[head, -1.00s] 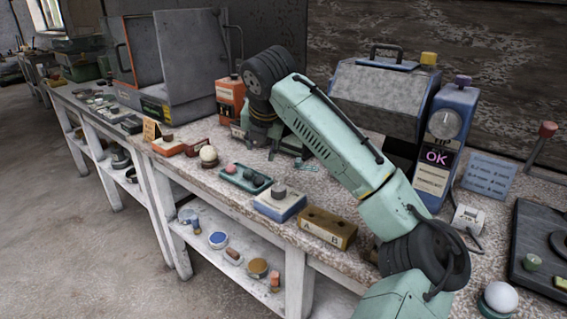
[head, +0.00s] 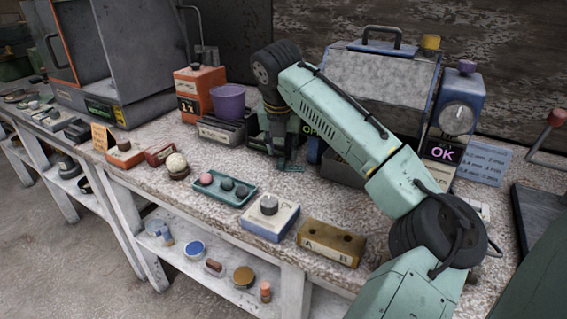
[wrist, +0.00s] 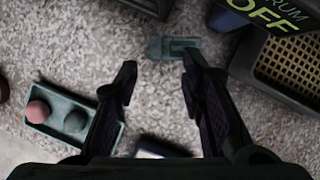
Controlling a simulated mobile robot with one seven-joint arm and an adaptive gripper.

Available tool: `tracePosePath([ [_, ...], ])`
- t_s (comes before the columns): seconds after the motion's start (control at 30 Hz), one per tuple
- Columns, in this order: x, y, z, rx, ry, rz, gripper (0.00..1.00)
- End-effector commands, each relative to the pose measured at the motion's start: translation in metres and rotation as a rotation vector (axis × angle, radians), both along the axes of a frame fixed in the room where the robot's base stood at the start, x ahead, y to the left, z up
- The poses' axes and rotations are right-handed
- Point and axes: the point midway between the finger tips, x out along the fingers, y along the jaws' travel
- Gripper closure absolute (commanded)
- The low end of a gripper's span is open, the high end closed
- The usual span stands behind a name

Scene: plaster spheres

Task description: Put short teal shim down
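The short teal shim (wrist: 172,47) lies flat on the speckled bench top in the wrist view, a small teal piece with a dark marking. A sliver of teal, likely the shim, shows beside my gripper (head: 284,166) in the head view. In the wrist view my gripper (wrist: 158,68) has its two dark fingers spread wide, with nothing between them. The shim is just beyond the fingertips, nearer the right one. I cannot tell whether a finger touches it.
A teal tray (head: 225,188) with balls lies left of my gripper; it also shows in the wrist view (wrist: 70,118). A blue-and-white block (head: 270,217) and a brown A/B block (head: 331,243) stand toward the front edge. A purple cup (head: 228,103) and dark boxes stand behind.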

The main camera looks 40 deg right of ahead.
Motion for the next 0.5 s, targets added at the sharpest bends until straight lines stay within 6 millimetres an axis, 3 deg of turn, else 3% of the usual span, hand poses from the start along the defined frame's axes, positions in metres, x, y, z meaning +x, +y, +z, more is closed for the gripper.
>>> tracePosePath([
  [0.5,0.018,-0.010,-0.051,0.000,-0.001,0.000,0.63],
])
